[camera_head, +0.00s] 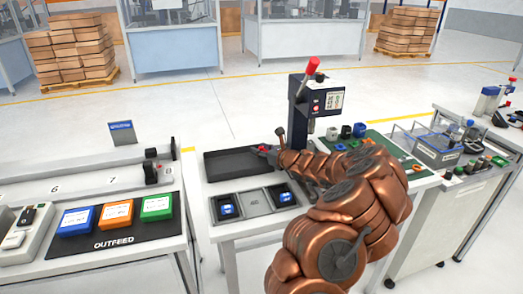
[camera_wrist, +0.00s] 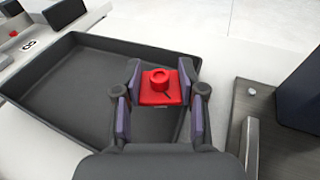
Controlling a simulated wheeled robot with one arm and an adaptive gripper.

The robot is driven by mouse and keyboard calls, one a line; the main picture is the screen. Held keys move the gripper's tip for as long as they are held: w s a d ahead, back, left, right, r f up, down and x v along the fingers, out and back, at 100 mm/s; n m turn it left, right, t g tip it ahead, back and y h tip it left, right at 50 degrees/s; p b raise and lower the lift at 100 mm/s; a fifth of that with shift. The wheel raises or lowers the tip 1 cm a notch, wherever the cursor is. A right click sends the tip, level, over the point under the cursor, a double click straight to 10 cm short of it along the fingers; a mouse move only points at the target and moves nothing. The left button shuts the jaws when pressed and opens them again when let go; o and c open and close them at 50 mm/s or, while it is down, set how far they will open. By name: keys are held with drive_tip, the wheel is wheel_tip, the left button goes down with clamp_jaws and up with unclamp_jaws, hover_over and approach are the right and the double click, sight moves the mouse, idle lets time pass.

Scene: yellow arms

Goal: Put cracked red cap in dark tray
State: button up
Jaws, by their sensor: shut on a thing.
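My gripper (camera_wrist: 160,105) is shut on the red cap (camera_wrist: 160,86), which has a square base and a round knob on top. A small dark line that looks like a crack shows near the knob. In the head view the red cap (camera_head: 264,148) is a small red spot at the end of my copper-coloured arm. The dark tray (camera_wrist: 75,100) lies below and around the gripper in the wrist view, and the cap appears over its right part. In the head view the dark tray (camera_head: 222,165) lies on the white table. I cannot tell whether the cap touches the tray floor.
A press with a red-handled lever (camera_head: 312,95) stands just behind and right of the tray. A panel with blue pieces (camera_head: 226,209) lies in front. A green mat (camera_head: 378,142) with several parts is at the right. The tray's left part is empty.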

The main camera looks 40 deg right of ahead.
drive_tip(key=shift+f, duration=0.5)
drive_tip(key=shift+f+b, duration=0.2)
drive_tip(key=shift+b, duration=0.1)
drive_tip(key=o, duration=0.7)
drive_tip(key=shift+s+f, duration=0.1)
drive_tip(key=shift+o, duration=0.3)
drive_tip(key=shift+f, duration=0.1)
drive_tip(key=shift+s+d+r, duration=0.1)
drive_tip(key=shift+d+r, duration=0.05)
drive_tip(key=shift+r, duration=0.3)
drive_tip(key=shift+s+d+r, duration=0.15)
drive_tip(key=shift+s+a+r+b, duration=0.1)
drive_tip(key=shift+s+r, duration=0.4)
drive_tip(key=shift+s, duration=1.35)
drive_tip(key=shift+s+a+r+b, duration=0.1)
drive_tip(key=shift+s+r, duration=0.35)
drive_tip(key=shift+s, duration=1.4)
drive_tip(key=shift+s+a+r+b, duration=0.1)
drive_tip(key=shift+s+r, duration=0.4)
drive_tip(key=shift+s, duration=1.35)
